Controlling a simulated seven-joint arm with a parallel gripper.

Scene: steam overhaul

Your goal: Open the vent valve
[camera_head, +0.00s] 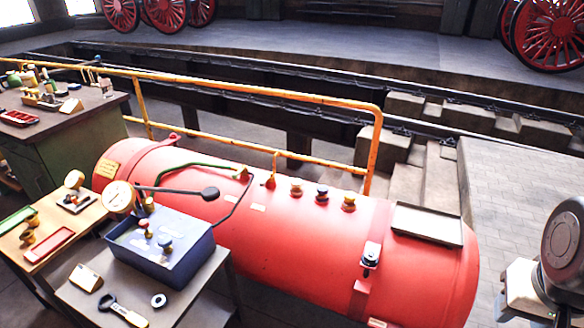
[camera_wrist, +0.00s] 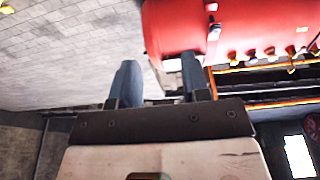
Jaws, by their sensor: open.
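A red horizontal boiler (camera_head: 280,245) lies across the middle of the head view. Three small brass fittings sit in a row on its top: one with a red cap (camera_head: 296,187), one with a blue cap (camera_head: 322,193) and one with an amber cap (camera_head: 349,202). I cannot tell which part is the vent valve.
A shallow tray (camera_head: 428,223) lies on the boiler's right end. A yellow handrail (camera_head: 270,95) runs behind it. A blue box (camera_head: 160,250) with small valves, a pressure gauge (camera_head: 118,196) and a wrench (camera_head: 122,312) are at front left. Paved floor at right is clear.

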